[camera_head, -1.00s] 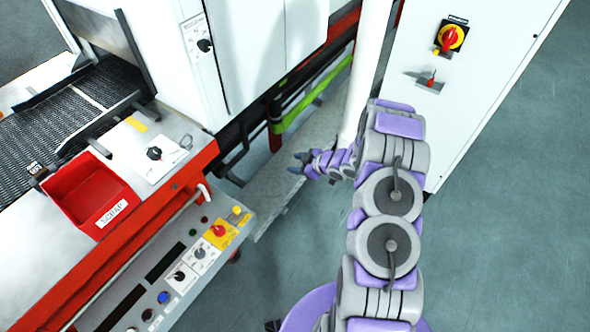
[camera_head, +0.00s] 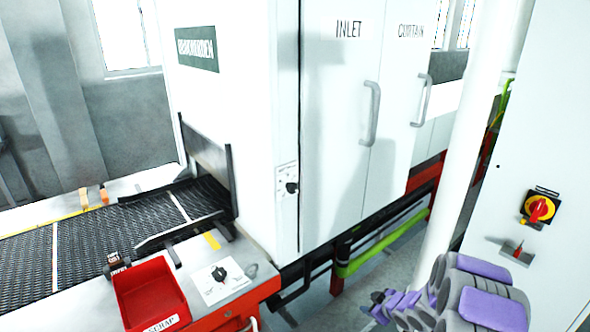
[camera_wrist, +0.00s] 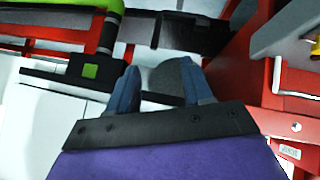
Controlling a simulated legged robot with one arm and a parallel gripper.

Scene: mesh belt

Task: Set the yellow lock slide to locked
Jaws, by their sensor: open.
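A red rotary switch (camera_head: 540,208) on a yellow and black plate is on the white cabinet (camera_head: 560,120) at the right of the head view. A small yellow piece (camera_head: 524,221), which looks like the lock slide, sits at the lower left of that plate. Its exact setting is too small to tell. My gripper (camera_head: 377,302) is at the bottom of the head view, low and left of the switch and well apart from it. In the wrist view my gripper (camera_wrist: 160,88) has its two blue-grey fingers apart with nothing held between them. The slide cannot be made out there.
A grey bracket with a red item (camera_head: 517,252) juts from the cabinet below the switch. A white column (camera_head: 468,140) stands left of the cabinet. A green rail (camera_head: 380,243) runs low behind. The mesh belt (camera_head: 80,240) and red scrap bin (camera_head: 150,295) are left.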

